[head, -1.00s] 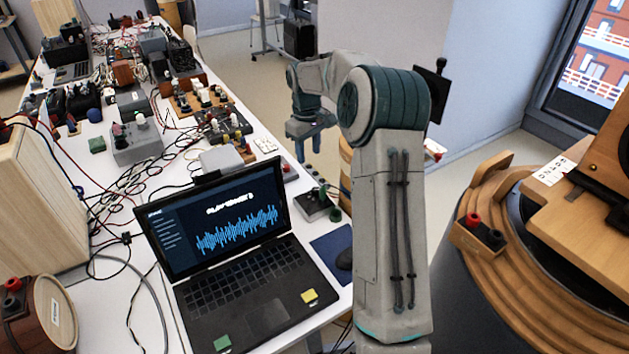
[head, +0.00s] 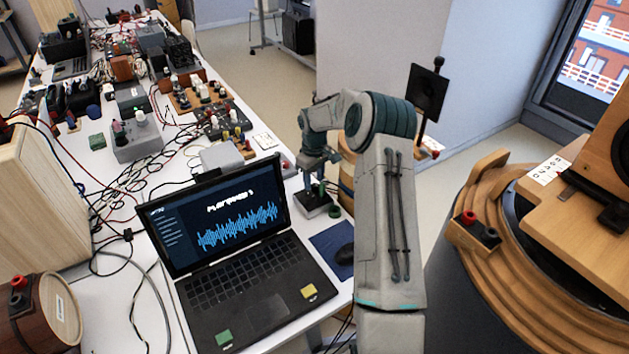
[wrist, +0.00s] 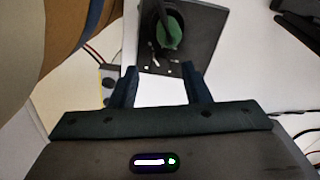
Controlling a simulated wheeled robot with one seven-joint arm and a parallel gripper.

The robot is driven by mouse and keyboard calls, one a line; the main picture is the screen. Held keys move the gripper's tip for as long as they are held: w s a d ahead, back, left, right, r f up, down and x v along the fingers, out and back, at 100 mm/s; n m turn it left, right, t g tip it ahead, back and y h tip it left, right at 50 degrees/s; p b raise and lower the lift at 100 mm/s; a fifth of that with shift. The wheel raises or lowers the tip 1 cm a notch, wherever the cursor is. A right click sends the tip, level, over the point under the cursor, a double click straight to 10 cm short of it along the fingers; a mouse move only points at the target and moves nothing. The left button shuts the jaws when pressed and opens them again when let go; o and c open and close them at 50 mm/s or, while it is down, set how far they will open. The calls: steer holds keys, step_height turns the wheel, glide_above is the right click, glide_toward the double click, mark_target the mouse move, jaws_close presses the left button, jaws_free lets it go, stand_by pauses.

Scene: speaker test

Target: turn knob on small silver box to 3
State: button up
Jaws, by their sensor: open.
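A small grey box (head: 312,206) stands near the right edge of the white table, behind the laptop; it also shows in the wrist view (wrist: 200,45). A round green knob (wrist: 168,32) with a dark upright part shows on it there. My gripper (head: 313,182) is just above this box in the head view and partly hides it. In the wrist view my gripper (wrist: 160,70) has its two fingers apart with nothing between them. The knob is beyond the fingertips, not touched. I cannot read any number or the knob's setting.
Several other knobbed boxes and cables crowd the table behind. A wooden turntable (head: 480,265) stands at right.

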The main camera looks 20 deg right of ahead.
steer(key=shift+f, duration=0.85)
jaws_close()
